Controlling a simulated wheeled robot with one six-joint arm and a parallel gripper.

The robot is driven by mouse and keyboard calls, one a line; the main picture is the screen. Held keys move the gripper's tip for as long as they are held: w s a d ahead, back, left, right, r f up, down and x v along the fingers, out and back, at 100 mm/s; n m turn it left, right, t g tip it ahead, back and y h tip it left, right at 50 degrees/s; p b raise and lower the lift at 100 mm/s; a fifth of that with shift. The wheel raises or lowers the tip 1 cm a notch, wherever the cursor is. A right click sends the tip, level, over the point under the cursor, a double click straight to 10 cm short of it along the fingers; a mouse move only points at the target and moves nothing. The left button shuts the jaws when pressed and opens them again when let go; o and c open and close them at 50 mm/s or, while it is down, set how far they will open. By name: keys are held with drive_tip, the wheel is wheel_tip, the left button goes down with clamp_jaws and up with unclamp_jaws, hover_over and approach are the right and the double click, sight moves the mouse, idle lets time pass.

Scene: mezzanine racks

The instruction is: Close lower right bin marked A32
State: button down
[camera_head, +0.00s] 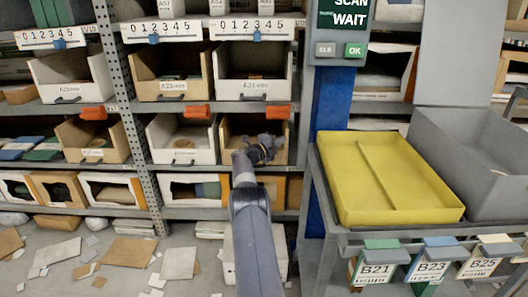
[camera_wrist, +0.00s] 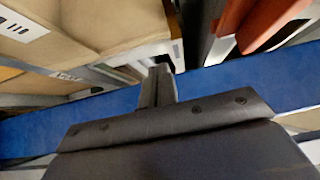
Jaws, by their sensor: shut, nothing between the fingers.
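The lower right bin is a brown open-fronted bin (camera_head: 227,130) on the middle shelf in the head view, right of a white bin (camera_head: 160,135). My gripper and wrist cover much of its front, so no A32 marking is readable. I cannot tell how far it is pulled out. My gripper (camera_head: 268,143) is in front of this bin, at the end of my raised arm. I cannot tell whether it touches the bin. In the wrist view my gripper's fingers (camera_wrist: 160,75) are together and empty, with cardboard-coloured bins (camera_wrist: 100,25) at upper left.
A bin labelled A21 (camera_head: 254,64) sits on the shelf above, with orange tags (camera_head: 278,112) below it. A blue post (camera_head: 331,105) and a cart with a yellow tray (camera_head: 345,185) and grey bin stand at right. Cardboard scraps (camera_head: 130,250) litter the floor at left.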

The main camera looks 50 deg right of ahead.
drive_tip(key=a+p, duration=0.1)
drive_tip(key=a, duration=0.8)
drive_tip(key=shift+w, duration=0.2)
drive_tip(key=d, duration=1.1)
drive_tip(key=shift+w+d+b, duration=0.15)
drive_tip(key=shift+w+b, duration=0.25)
drive_tip(key=shift+b, duration=0.05)
drive_tip(key=shift+s, duration=0.1)
idle(0.3)
